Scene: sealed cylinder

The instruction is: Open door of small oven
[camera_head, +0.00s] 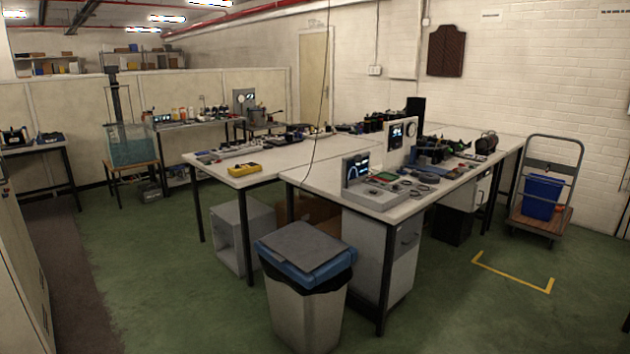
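I cannot make out a small oven or its door anywhere in the head view. Neither of my grippers is in view. Several small devices stand on the central workbenches, among them a grey instrument with a lit screen (356,168) and a yellow handheld device (244,169). These are too small to identify further.
A grey bin with a blue lid (308,305) stands close in front of the near workbench (318,174). A trolley (546,220) with a blue crate (542,196) stands at right. Grey lockers (20,265) line the left edge. Green floor (160,270) is open at left.

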